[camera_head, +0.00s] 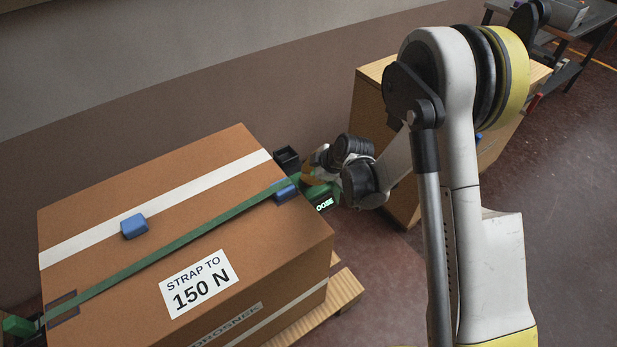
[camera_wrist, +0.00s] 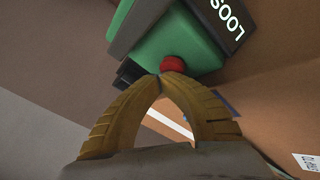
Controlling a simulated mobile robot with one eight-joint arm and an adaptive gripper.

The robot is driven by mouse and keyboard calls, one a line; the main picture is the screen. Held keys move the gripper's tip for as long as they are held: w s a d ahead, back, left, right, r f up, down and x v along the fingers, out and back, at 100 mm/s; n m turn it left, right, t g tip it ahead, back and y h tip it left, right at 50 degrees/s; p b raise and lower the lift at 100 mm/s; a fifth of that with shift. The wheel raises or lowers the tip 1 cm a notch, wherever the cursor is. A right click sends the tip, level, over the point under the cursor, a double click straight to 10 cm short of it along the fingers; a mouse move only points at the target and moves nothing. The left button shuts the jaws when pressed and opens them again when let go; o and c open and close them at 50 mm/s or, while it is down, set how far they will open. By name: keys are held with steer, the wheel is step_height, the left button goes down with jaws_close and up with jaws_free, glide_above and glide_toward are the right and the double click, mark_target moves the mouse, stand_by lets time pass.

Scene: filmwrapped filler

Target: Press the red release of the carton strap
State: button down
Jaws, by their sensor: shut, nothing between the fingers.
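The red release (camera_wrist: 172,63) is a small round button on the green strap tensioner (camera_wrist: 155,30), seen in the wrist view. My gripper (camera_wrist: 165,76) is shut and empty. Its yellow-brown fingertips meet right at the lower edge of the red button; I cannot tell if they touch it. In the head view the tensioner (camera_head: 318,190) sits at the right end of the carton (camera_head: 110,205), with a lit display reading "OOSE", partly cut off. The green strap (camera_head: 165,240) runs across the carton top. The red button is hidden in the head view behind my gripper (camera_head: 312,172).
The carton stands on a wooden pallet (camera_head: 338,300). A wooden cabinet (camera_head: 372,95) stands behind my arm. A dark shelf (camera_head: 590,30) is at the far right.

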steer(key=shift+r, duration=0.15)
steer(key=shift+r+p, duration=0.8)
steer(key=shift+r, duration=0.35)
steer(key=shift+r, duration=0.1)
steer(key=shift+r+p, duration=1.45)
steer(key=shift+r, duration=0.95)
